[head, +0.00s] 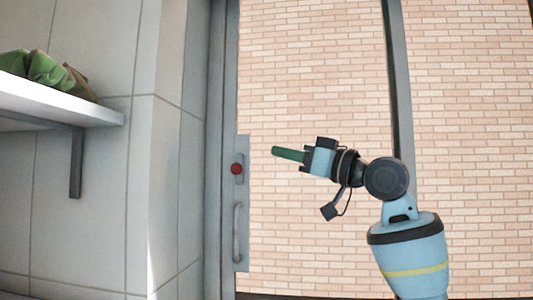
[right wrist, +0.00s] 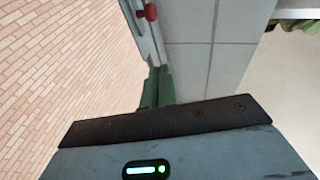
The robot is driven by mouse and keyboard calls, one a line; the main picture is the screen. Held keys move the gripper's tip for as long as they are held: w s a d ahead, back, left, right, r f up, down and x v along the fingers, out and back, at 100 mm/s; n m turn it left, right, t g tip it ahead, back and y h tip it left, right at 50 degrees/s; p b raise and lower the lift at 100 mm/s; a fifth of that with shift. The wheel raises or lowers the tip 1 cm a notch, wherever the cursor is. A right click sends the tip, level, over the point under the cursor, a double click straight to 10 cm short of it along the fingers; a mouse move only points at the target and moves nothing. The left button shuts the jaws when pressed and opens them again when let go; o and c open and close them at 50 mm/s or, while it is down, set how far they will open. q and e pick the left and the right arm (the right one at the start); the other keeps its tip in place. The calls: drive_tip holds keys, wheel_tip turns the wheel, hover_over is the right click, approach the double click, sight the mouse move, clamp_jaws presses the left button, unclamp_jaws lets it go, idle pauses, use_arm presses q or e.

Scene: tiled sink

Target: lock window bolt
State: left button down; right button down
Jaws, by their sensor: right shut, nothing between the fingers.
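The window bolt is a round red knob (head: 237,169) on a grey metal plate (head: 242,195) on the window frame, above a vertical handle (head: 238,232). In the right wrist view the red knob (right wrist: 151,12) shows near the top. My right gripper (head: 275,150) has green fingers that are shut and empty. It points left toward the knob, to its right and a little higher in the head view, apart from it. In the right wrist view the green fingertips (right wrist: 158,73) appear just below the plate. My left gripper is in neither view.
A white shelf (head: 60,105) with a green item (head: 45,70) on it juts out at the left, held by a dark bracket (head: 76,160). Grey tiled wall (head: 100,200) stands beside the window. A vertical frame bar (head: 398,80) rises behind my right arm. A brick wall (head: 310,60) shows through the window.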

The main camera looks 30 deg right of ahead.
drive_tip(key=v, duration=0.3)
drive_tip(key=shift+s+d, duration=0.25)
drive_tip(key=shift+s, duration=0.05)
idle(0.4)
